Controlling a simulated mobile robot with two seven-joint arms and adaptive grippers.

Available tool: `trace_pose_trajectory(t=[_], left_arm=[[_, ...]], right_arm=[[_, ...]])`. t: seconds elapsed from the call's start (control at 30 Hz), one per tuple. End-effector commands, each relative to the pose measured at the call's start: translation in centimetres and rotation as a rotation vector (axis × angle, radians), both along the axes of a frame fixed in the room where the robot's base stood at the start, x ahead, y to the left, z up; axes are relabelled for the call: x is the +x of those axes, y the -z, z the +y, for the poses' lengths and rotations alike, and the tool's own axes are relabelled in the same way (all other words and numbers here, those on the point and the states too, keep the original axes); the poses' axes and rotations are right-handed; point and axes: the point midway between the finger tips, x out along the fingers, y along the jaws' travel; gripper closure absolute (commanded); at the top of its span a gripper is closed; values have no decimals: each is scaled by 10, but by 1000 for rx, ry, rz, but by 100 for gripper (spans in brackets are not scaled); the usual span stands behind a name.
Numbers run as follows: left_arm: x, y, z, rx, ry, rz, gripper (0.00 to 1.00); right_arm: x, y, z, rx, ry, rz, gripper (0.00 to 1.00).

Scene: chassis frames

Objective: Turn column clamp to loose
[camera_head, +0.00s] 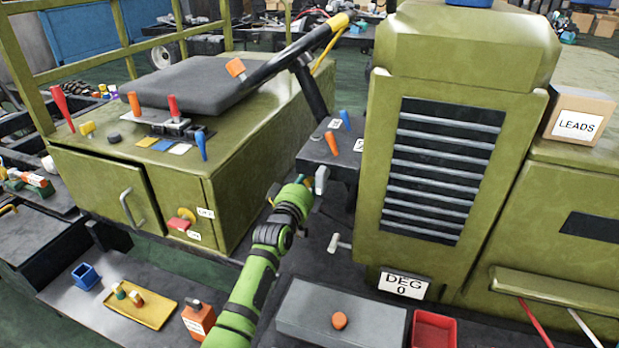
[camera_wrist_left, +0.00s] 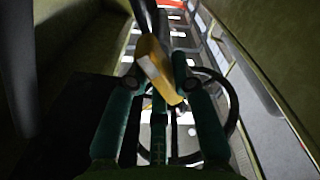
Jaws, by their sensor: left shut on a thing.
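My left arm, green with dark joints, reaches up the middle of the head view to its gripper (camera_head: 298,184), below the black console. In the left wrist view the teal fingers (camera_wrist_left: 158,72) are shut around a yellow lever (camera_wrist_left: 156,66) with a pale face, which I take to be the column clamp's handle. The lever lies tilted between the fingertips. In the head view the gripper and wrist hide the lever, and I cannot read its setting. My right gripper is in neither view.
A black console (camera_head: 318,150) with orange and blue levers stands just above the gripper. A grey lever (camera_head: 321,180) is close at its right. A pale T-handle (camera_head: 338,243) and the green grille housing (camera_head: 385,130) are further right. A green cabinet (camera_head: 232,205) stands left.

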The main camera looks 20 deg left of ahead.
Motion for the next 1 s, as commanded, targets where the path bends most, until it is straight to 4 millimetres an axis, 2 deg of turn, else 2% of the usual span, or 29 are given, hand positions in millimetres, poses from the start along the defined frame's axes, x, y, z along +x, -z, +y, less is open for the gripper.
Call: trace_pose_trajectory(t=[0.6,1.0], left_arm=[[0,2,4,-583,1,22,100],[0,4,5,-840,2,31,100]], right_arm=[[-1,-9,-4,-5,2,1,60],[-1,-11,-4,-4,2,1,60]])
